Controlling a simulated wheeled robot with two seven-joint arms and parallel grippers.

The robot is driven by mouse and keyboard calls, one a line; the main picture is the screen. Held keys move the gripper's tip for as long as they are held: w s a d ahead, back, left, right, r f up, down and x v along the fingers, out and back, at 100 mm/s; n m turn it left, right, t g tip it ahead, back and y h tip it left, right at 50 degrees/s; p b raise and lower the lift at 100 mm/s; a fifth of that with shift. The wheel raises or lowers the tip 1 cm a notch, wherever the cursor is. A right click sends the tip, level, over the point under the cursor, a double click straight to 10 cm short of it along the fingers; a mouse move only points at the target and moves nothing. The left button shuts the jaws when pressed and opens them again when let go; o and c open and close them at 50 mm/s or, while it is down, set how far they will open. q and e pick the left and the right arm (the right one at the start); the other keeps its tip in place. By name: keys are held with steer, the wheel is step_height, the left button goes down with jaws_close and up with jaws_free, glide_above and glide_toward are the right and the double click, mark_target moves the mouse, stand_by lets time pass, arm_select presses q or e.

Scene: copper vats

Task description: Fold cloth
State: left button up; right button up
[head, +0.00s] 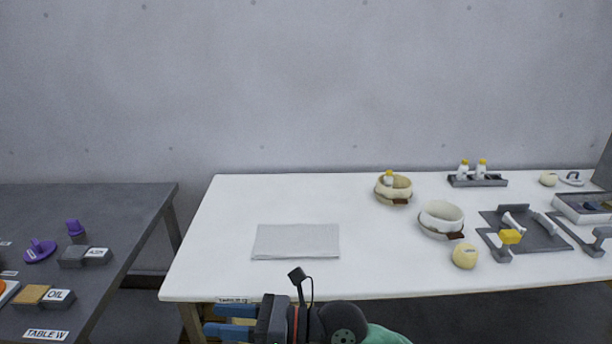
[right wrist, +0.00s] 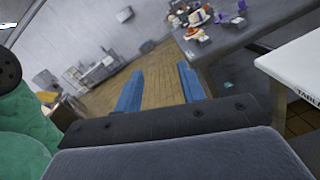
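A light grey cloth (head: 296,241) lies flat as a neat rectangle on the white table (head: 350,275), near its front left part. I cannot tell how many layers it has. My right gripper (head: 212,319) is at the bottom of the head view, in front of the table's front edge and nearer to me than the cloth. Its two blue fingers point left. In the right wrist view the fingers of this gripper (right wrist: 160,76) stand apart with nothing between them, and the cloth is not seen there. My left gripper is in neither view.
Right of the cloth stand two pale bowls (head: 394,190) (head: 441,218), a yellow round object (head: 465,256) and a dark grey tray (head: 525,230). A bottle rack (head: 478,181) is at the back. A dark table (head: 120,215) stands left, across a gap. The white table around the cloth is clear.

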steer(key=w+d+r+m+t, duration=0.3)
steer(key=d+m+t, duration=0.2)
steer(key=m+t, duration=0.4)
steer(key=w+d+r+m+t, duration=0.4)
steer(key=m+t, duration=0.4)
steer(key=m, duration=0.4)
steer(key=w+d+f+m+h, duration=0.4)
steer(key=d+f+m+h, duration=1.1)
steer(key=m+h, duration=0.4)
steer(key=s+d+f+m+g, duration=0.3)
steer(key=s+f+g, duration=0.15)
steer(key=f, duration=0.45)
steer(key=s+d+f+m+g, duration=0.25)
steer(key=s+f+g, duration=0.2)
steer(key=f, duration=0.35)
steer(key=s+f+m+g, duration=0.1)
steer(key=s+f+g, duration=0.2)
steer(key=s, duration=0.5)
steer(key=s+f+m+g+y, duration=0.1)
steer(key=s+f+g, duration=0.3)
steer(key=s, duration=0.5)
step_height(320, 180, down, 2)
steer(key=shift+s+f+y, duration=0.2)
steer(key=shift+s+y, duration=0.05)
steer(key=shift+y, duration=0.05)
